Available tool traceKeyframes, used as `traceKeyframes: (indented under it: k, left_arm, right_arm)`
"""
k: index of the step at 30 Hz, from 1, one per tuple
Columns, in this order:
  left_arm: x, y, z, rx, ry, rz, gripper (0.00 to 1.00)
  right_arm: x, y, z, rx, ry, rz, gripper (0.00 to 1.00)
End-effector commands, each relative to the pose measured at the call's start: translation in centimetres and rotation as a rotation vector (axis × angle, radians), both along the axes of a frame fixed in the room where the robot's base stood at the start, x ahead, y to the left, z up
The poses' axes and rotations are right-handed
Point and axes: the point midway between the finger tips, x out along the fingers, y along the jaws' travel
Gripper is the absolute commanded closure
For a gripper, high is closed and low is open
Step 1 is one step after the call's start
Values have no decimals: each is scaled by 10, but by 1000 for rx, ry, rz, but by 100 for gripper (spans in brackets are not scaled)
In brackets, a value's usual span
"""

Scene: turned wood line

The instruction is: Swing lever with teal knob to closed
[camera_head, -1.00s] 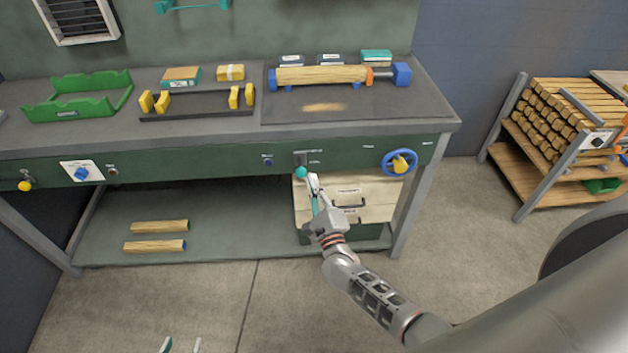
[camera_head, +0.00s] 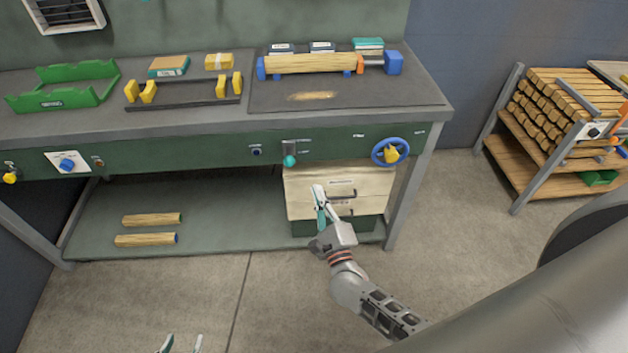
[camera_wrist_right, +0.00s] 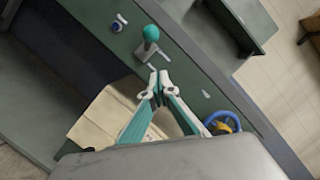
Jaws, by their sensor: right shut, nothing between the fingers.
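The lever has a teal knob (camera_head: 289,160) and sits on a grey plate on the bench's green front panel. The knob hangs at the lower end of the plate, beside small labels too small to read. It also shows in the right wrist view, above the fingertips (camera_wrist_right: 151,33). My right gripper (camera_head: 318,189) is below and slightly right of the knob, apart from it, in front of the drawers. Its fingertips (camera_wrist_right: 159,76) meet with nothing between them. My left gripper (camera_head: 182,343) shows only its fingertips at the bottom edge, spread apart and empty.
A blue handwheel (camera_head: 390,151) is right of the lever, and a blue button (camera_head: 256,151) is left of it. A drawer unit (camera_head: 372,182) stands under the bench. The bench top (camera_head: 210,122) overhangs the panel. Floor in front is clear.

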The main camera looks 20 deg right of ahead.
Motion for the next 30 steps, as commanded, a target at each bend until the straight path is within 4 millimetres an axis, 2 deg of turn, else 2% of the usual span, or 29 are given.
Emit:
traceKeyframes:
  k: [3,9,27,30]
  left_arm:
    - [0,3,0,5,-2,-1,60]
    - [1,2,0,3,-2,-1,60]
    - [1,1,0,1,-2,0,60]
    - [1,1,-1,1,-2,0,60]
  right_arm:
    - [-21,1,-3,0,1,0,100]
    - [-39,2,-5,-1,1,-1,100]
    - [-41,3,-5,-1,1,-1,100]
    - [-44,6,-6,-43,13,8,100]
